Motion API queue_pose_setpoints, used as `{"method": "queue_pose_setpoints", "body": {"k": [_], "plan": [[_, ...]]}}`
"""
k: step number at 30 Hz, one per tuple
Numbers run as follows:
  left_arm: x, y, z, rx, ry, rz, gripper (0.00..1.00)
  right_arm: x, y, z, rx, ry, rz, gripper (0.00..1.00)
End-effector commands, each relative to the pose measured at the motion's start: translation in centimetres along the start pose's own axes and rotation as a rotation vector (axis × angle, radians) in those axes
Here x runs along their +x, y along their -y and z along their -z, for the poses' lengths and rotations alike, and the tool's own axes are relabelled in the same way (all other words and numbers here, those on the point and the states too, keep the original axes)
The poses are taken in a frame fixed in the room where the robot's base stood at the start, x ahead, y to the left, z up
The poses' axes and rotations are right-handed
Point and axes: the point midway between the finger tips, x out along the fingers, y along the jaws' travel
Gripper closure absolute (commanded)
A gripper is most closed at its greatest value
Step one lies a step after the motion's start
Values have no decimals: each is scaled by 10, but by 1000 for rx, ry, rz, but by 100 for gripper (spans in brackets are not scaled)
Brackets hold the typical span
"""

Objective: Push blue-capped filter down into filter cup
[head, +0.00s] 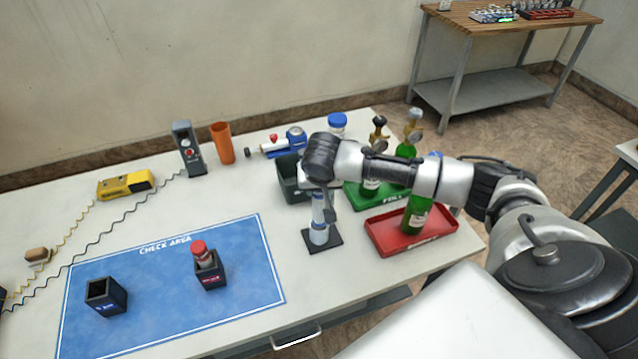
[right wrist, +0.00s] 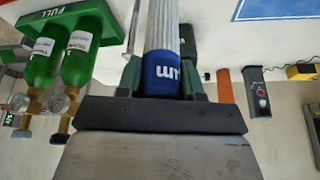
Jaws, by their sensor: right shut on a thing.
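In the head view my right arm reaches in from the right, and its gripper (head: 322,195) points down over a small stand with a dark square base (head: 323,246). A pale, clear-looking cup (head: 318,234) stands on this base. In the right wrist view my right gripper (right wrist: 162,80) is shut on the blue-capped filter, with a finger on each side of its blue cap (right wrist: 162,72). The filter's pale ribbed body (right wrist: 162,25) extends away from the cap. How deep the filter sits in the cup cannot be told. My left gripper is not in view.
A red tray (head: 380,236) with a green bottle and a green tray (head: 357,195) stand right of the stand. A blue check-area mat (head: 160,285) lies left, with an empty dark holder (head: 106,297) and one holding a red-capped bottle (head: 201,249). A dark bin (head: 290,182) stands behind.

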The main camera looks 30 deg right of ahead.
Motion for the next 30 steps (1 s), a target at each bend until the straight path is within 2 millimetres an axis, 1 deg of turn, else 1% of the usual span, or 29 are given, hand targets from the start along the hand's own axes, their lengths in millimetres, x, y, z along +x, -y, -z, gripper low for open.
{"method": "queue_pose_setpoints", "body": {"k": [13, 30], "plan": [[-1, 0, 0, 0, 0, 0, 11, 1, 0, 0, 0, 0, 0, 100], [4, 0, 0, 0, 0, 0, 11, 14, 0, -5, 1, 0, -1, 100]]}}
